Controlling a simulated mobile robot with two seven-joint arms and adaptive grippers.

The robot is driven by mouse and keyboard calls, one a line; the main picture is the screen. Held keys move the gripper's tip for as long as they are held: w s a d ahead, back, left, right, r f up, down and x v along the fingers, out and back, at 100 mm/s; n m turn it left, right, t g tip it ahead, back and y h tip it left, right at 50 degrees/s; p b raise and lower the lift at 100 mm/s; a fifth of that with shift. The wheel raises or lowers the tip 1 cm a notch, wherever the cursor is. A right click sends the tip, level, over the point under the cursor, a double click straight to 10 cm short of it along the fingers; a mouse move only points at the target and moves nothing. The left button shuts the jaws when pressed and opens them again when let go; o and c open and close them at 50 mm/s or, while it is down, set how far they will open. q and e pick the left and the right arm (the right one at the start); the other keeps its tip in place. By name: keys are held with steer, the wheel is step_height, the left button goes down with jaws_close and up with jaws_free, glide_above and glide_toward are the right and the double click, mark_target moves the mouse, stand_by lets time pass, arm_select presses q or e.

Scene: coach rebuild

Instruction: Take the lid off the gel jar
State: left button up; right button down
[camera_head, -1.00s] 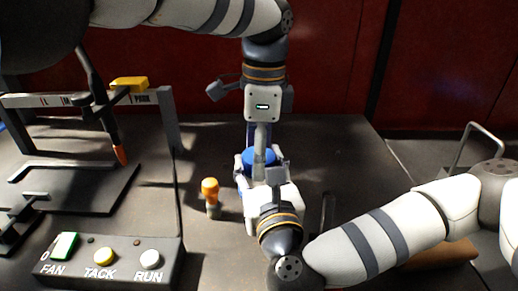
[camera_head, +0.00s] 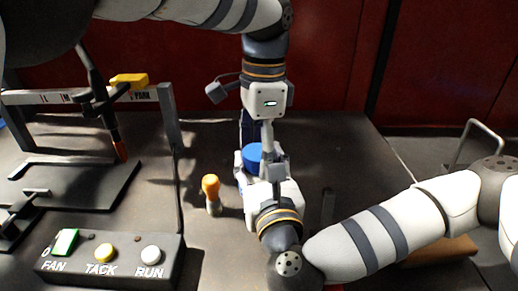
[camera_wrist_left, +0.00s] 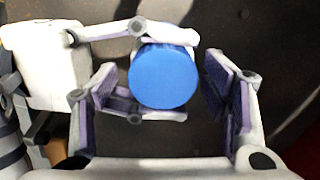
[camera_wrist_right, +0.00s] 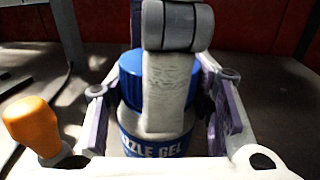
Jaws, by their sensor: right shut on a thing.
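The gel jar (camera_wrist_right: 182,144) is upright in the right wrist view, with part of a label reading "ZZLE GEL". Its blue lid (camera_wrist_left: 163,77) sits on top and also shows in the head view (camera_head: 253,152). My right gripper (camera_wrist_right: 163,125) is shut on the jar's body below the lid, one finger on each side. My left gripper (camera_wrist_left: 160,85) comes down from above. Its fingers stand open on either side of the lid, with visible gaps. One left finger hides part of the jar and lid in the right wrist view.
An orange-topped small object (camera_head: 211,190) stands close left of the jar. A button box (camera_head: 110,262) marked FAN, TACK and RUN is at the front left. A stand with a yellow piece (camera_head: 128,80) is at the back left. The bench behind the jar is clear.

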arm_select(q)
steer(key=shift+f, duration=0.2)
arm_select(e)
steer(key=shift+f, duration=0.55)
arm_select(q)
steer(key=r, duration=0.4)
steer(key=shift+w+d+r, duration=0.15)
steer(key=shift+d+r, duration=0.05)
steer(key=shift+r, duration=0.1)
arm_select(e)
steer(key=c, duration=0.7)
jaws_free()
arm_select(q)
steer(key=shift+w, duration=0.1)
arm_select(e)
steer(key=shift+r, duration=0.1)
steer(key=shift+r, duration=0.2)
